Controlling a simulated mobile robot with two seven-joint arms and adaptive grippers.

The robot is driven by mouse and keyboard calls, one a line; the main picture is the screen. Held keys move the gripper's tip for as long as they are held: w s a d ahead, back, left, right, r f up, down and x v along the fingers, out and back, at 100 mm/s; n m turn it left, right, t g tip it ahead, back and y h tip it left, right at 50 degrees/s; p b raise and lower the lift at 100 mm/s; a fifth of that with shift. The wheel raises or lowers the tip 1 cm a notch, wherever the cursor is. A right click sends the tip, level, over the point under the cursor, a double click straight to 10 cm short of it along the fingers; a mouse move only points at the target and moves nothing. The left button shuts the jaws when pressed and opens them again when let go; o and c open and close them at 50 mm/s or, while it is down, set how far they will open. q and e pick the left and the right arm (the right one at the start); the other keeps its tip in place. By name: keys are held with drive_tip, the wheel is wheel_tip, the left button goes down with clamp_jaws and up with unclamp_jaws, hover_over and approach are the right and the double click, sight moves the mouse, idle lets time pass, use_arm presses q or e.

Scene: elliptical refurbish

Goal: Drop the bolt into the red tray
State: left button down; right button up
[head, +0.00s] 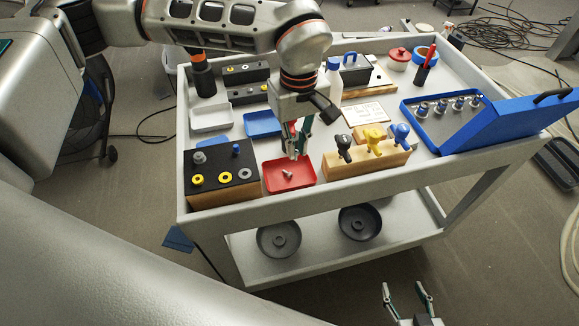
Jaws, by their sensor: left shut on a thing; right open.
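The red tray (272,186) sits near the front edge of the cart, between a black-topped block and a wooden tool holder. My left gripper (297,153) points down over the tray's back right part, shut on a small piece, taken as the bolt, mostly hidden between the fingers. A small grey bolt-shaped piece (288,174) shows against the tray floor just below and left of the fingertips; I cannot tell whether it is separate from the held piece. My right gripper (408,290) is open and empty at the bottom right, low in front of the cart.
The black-topped block (222,170) with washers stands left of the tray. The wooden holder (368,160) with several knobs stands right. Behind are a blue tray (262,123) and a white tray (211,117). An open blue case (505,122) is at right.

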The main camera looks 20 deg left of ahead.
use_arm(q)
drive_tip(key=shift+s+f, duration=0.1)
drive_tip(key=shift+f, duration=0.25)
drive_tip(key=b, duration=0.3)
hover_over(296, 179)
wheel_tip(296, 179, down, 5)
drive_tip(key=shift+r, duration=0.2)
drive_tip(key=shift+f+b, duration=0.3)
drive_tip(key=shift+b, duration=0.1)
drive_tip(key=shift+r, duration=0.1)
drive_tip(key=c, duration=2)
unclamp_jaws()
wheel_tip(296, 179, up, 12)
